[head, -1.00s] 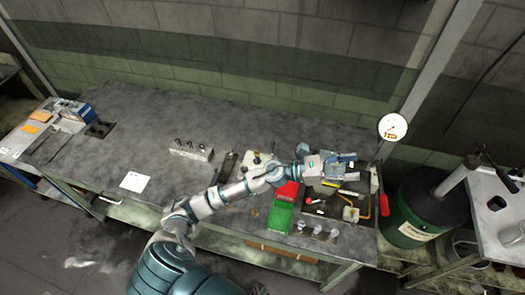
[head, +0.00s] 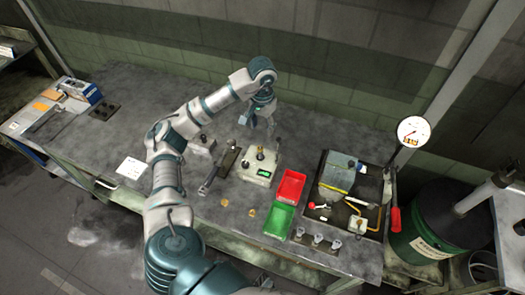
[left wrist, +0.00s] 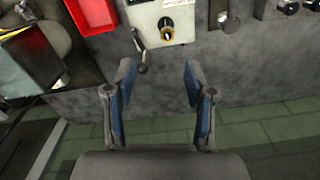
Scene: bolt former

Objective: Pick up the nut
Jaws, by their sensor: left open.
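Small brass-coloured pieces (head: 252,212) lie on the grey workbench in the head view, left of the green bin. They look like nuts but are too small to tell surely. My left gripper (head: 258,118) hangs over the back of the bench, behind the white control box (head: 262,166) and well away from the brass pieces. In the left wrist view my left gripper (left wrist: 159,72) is open, with nothing between its blue-padded fingers. No loose nut is clear in that view. My right gripper is not in view.
A red bin (head: 290,185) and green bin (head: 279,219) stand right of the control box, which has an upright lever (left wrist: 141,62). A black tray with a machine (head: 338,176) is farther right, beside a gauge (head: 413,131).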

